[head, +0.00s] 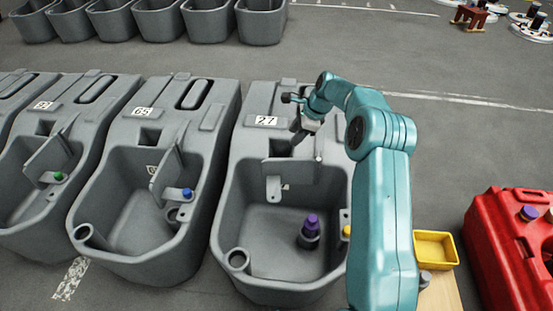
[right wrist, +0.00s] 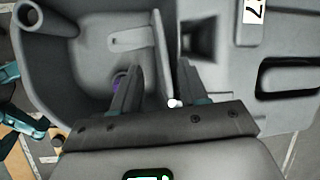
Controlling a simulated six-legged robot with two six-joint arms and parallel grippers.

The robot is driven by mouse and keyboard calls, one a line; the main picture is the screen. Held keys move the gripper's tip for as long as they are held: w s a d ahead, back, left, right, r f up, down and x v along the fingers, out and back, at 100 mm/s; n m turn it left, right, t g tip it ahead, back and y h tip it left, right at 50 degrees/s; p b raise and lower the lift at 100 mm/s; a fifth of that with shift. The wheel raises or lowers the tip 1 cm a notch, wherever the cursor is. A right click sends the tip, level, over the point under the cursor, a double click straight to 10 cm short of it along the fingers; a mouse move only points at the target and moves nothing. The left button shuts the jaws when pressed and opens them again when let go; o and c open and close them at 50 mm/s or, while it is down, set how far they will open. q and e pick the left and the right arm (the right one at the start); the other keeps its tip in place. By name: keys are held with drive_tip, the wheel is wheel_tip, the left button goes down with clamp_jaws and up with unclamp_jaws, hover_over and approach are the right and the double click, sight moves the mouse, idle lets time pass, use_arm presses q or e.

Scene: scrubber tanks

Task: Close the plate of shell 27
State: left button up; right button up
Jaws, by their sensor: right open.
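Shell 27 (head: 240,215) is a grey tub with a basin in front and a "27" label on its raised back. Its grey plate (head: 283,172) stands upright at the back of the basin, in front of a square recess. In the right wrist view the plate (right wrist: 160,55) shows nearly edge-on. My right gripper (head: 305,135) is above the plate, pointing down. In the wrist view its open fingers (right wrist: 163,85) lie on either side of the plate's line; I cannot tell whether they touch it. My left gripper is not in view.
A purple-capped bottle (head: 310,228) stands in the basin of shell 27, and a yellow cap (head: 347,231) shows at its right side. Shell 65 (head: 125,185) stands close on the left. A yellow tray (head: 435,248) and a red container (head: 510,240) are at the right.

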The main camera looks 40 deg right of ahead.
sight(276, 159)
drive_tip(key=b+x, duration=0.4)
drive_tip(key=x, duration=1)
drive_tip(key=shift+w+a+f, duration=0.1)
drive_tip(key=shift+w+f, duration=0.15)
drive_tip(key=shift+f, duration=0.05)
clamp_jaws()
